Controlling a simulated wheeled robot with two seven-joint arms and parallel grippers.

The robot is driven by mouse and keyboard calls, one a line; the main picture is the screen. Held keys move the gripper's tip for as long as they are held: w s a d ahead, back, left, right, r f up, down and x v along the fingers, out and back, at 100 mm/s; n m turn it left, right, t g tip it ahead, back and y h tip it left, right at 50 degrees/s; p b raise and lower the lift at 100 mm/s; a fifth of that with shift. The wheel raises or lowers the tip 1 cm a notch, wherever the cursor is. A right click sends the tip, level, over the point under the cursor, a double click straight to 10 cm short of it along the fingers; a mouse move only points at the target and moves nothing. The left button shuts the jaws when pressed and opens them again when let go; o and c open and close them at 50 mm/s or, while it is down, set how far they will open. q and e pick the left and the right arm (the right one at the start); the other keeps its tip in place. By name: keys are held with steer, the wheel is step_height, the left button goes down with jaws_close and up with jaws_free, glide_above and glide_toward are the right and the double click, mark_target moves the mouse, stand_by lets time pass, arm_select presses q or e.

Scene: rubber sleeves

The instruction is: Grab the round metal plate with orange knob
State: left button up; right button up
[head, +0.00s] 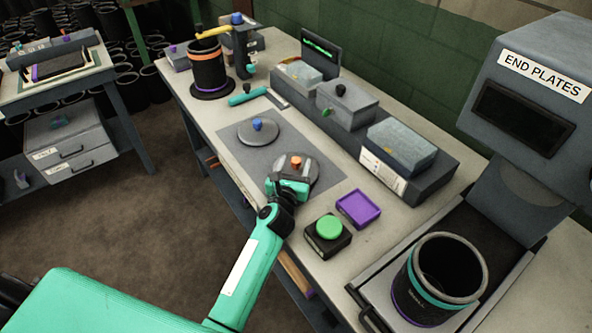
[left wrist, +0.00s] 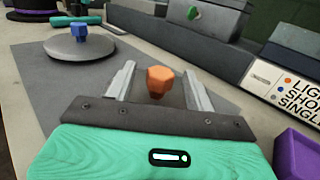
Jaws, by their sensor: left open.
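The round metal plate (head: 316,181) with the orange knob (head: 296,162) lies on the grey mat (head: 226,152) on the workbench. My left gripper (head: 292,170) is over this plate, its two fingers apart on either side of the knob. In the left wrist view the orange knob (left wrist: 159,82) stands between the open fingertips (left wrist: 158,85), with a gap on each side. The gripper body hides most of the plate there. A similar round plate with a blue knob (head: 258,130) lies farther back on the mat; it also shows in the left wrist view (left wrist: 80,46). My right gripper is not seen.
A purple tray (head: 359,209) and a black box with a green button (head: 329,229) sit right of the mat. Grey boxes (head: 347,103) line the bench's back. A black sleeve (head: 439,270) stands at the END PLATES machine (head: 532,90).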

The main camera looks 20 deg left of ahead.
arm_select(q)
jaws_close()
steer(key=shift+r, duration=0.1)
